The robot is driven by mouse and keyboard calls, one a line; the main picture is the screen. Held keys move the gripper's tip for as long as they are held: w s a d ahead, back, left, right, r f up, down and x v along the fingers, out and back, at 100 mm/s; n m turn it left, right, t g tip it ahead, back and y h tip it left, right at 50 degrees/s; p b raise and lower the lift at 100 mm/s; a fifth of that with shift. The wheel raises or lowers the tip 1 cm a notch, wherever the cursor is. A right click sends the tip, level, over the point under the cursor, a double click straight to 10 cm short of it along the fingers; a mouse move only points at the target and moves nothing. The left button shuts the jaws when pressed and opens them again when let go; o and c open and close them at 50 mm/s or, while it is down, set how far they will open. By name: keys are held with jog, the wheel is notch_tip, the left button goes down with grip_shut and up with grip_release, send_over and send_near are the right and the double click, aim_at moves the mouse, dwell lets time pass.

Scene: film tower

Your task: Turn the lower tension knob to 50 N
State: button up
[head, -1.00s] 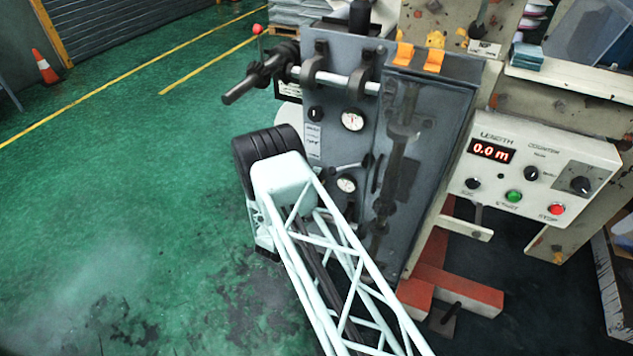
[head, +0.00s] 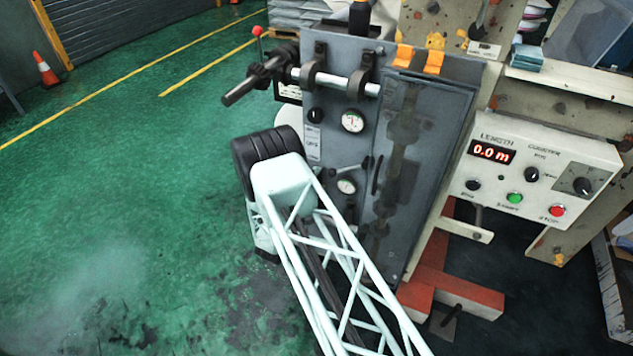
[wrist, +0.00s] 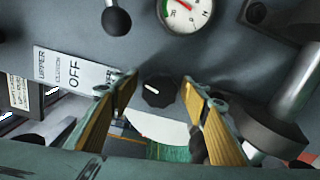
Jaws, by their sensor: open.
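The lower tension knob (wrist: 158,90) is round and black, on the grey panel in the middle of the wrist view. My gripper (wrist: 157,84) is open, with one finger on each side of the knob; gaps show between fingers and knob. The lower gauge (wrist: 187,14) lies just above the knob in that view, its needle in a red and green band; its reading is too small to tell. In the head view this gauge (head: 346,186) shows beside my arm, which hides the lower knob and my gripper. The upper knob (head: 315,115) sits higher on the panel.
A black ball-ended lever (wrist: 117,20) and the UPPER CLUTCH label (wrist: 75,72) are close to my gripper. A metal rod (wrist: 300,80) stands out at the right. The counter box (head: 535,170) reads 0.0 m.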

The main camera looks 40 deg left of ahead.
jog(key=shift+s, duration=0.1)
jog(key=v, duration=1.2)
jog(key=shift+r, duration=0.1)
dwell(0.7)
